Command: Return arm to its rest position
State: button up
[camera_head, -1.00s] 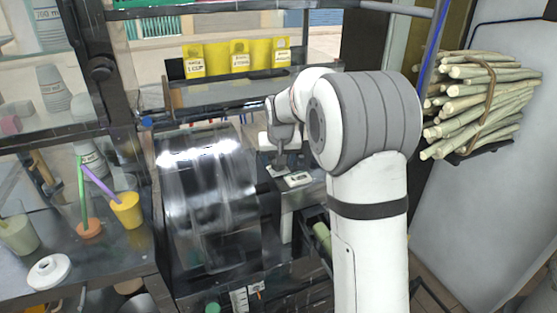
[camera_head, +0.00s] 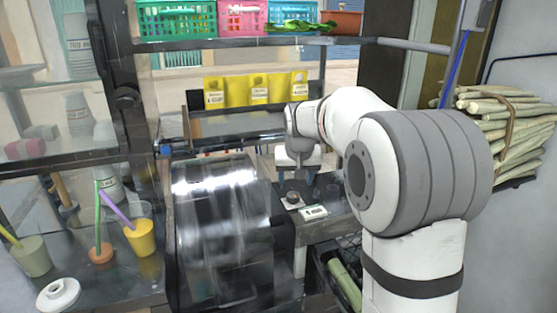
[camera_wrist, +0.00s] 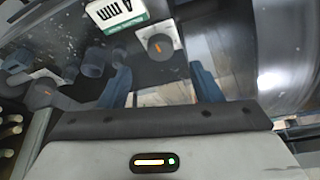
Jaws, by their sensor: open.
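My white arm (camera_head: 410,220) rises at the right of the head view and bends over toward the press. My gripper (camera_head: 299,178) points down above the press's control panel, partly hidden behind the arm's forearm. In the wrist view, my gripper (camera_wrist: 160,88) shows two dark fingers spread apart with nothing between them. A round dark knob with an orange mark (camera_wrist: 160,47) on a white plate lies beyond the fingers. I cannot tell the exact gap from the panel.
The shiny press cover (camera_head: 222,230) stands just left of the gripper. Cups with straws, including a yellow cup (camera_head: 140,237), stand on the left counter. A sugarcane bundle (camera_head: 505,130) is behind the arm at the right. Coloured baskets (camera_head: 240,18) sit on the upper shelf.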

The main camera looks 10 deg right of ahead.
jog(key=s+f+g, duration=0.1)
jog(key=s+f, duration=0.2)
jog(key=s, duration=1.3)
jog(key=s+f+n, duration=0.1)
jog(key=s+f, duration=0.2)
jog(key=s, duration=1.4)
jog(key=shift+d+g, duration=0.35)
jog(key=shift+g, duration=0.05)
jog(key=shift+w, duration=0.1)
jog(key=shift+c, duration=0.6)
